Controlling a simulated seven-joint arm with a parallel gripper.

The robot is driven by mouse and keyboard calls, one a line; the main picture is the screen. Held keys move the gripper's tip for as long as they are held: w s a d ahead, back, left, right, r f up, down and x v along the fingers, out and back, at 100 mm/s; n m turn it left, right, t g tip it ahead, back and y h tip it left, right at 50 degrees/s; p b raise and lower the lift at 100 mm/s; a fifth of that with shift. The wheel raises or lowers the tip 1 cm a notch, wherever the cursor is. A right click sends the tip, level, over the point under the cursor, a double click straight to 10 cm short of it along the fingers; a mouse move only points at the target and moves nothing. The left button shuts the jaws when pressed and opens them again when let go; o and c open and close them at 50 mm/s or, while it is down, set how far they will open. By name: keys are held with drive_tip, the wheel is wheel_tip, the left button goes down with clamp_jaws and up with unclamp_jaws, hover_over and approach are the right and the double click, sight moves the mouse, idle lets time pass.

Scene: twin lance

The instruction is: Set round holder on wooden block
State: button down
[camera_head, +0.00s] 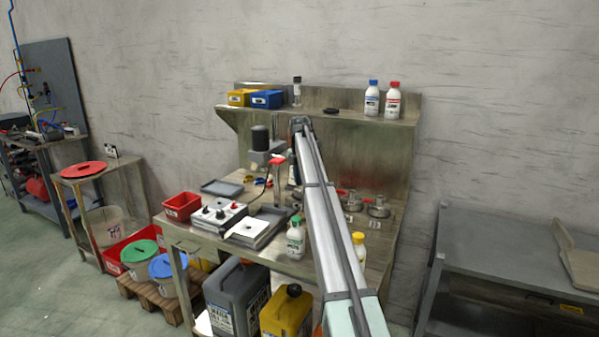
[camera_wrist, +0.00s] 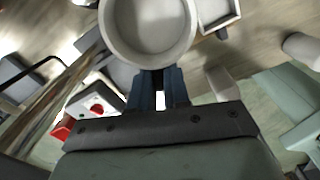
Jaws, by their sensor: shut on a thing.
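The round holder (camera_wrist: 149,22) is a pale grey, shallow cup with a thick rim, at the top of the wrist view. My gripper (camera_wrist: 160,76) has its blue fingers shut on the near side of its rim. The holder's far edge is cut off by the frame. In the head view my arm reaches over the workbench toward the back panel below the shelf. My gripper and the held holder cannot be made out there. I cannot pick out the wooden block in either view.
The shelf (camera_head: 350,117) carries yellow and blue bins and two white bottles. A grey table (camera_head: 500,250) stands right.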

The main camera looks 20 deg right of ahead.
drive_tip(key=s+a+f+n, duration=0.2)
drive_tip(key=s+f+n, duration=0.1)
drive_tip(key=s+f, duration=0.2)
wheel_tip(320, 180, down, 3)
drive_tip(key=shift+s+a+r+n, duration=0.15)
drive_tip(key=shift+a+n, duration=0.2)
drive_tip(key=shift+n, duration=0.05)
drive_tip(key=shift+f, duration=0.2)
drive_tip(key=shift+f, duration=3.15)
drive_tip(key=c, duration=1)
unclamp_jaws()
wheel_tip(320, 180, up, 12)
drive_tip(key=shift+s, duration=0.1)
